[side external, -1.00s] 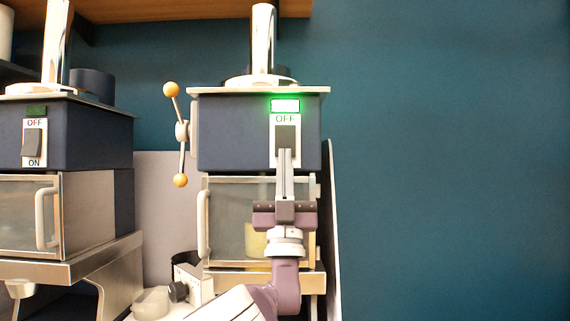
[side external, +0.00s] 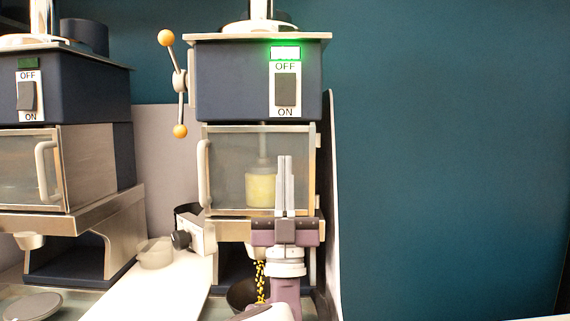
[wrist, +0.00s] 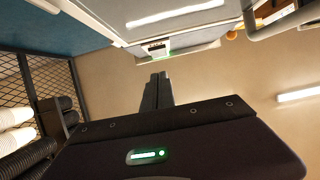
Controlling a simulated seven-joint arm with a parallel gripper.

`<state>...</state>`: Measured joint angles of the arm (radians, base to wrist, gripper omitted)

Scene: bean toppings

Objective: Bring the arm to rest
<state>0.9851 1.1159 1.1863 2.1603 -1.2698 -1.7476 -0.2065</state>
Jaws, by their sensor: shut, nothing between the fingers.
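My gripper (side external: 285,165) is shut and empty, fingers pointing up, in front of the glass door of the right machine (side external: 225,82). In the wrist view my gripper (wrist: 156,78) also shows its fingers together. The switch (side external: 286,90) on that machine sits above the fingertips, apart from them, and the small panel above it glows green. Yellow bits (side external: 261,275) fall from under the machine into a dark bowl (side external: 243,293), partly hidden by my arm. A yellow-filled container (side external: 261,188) shows behind the glass.
A second machine (side external: 60,100) with its own switch stands at the left. A lever with orange knobs (side external: 180,82) sticks out from the right machine's left side. A thin panel (side external: 333,200) stands at its right. The space farther right, before the blue wall, is open.

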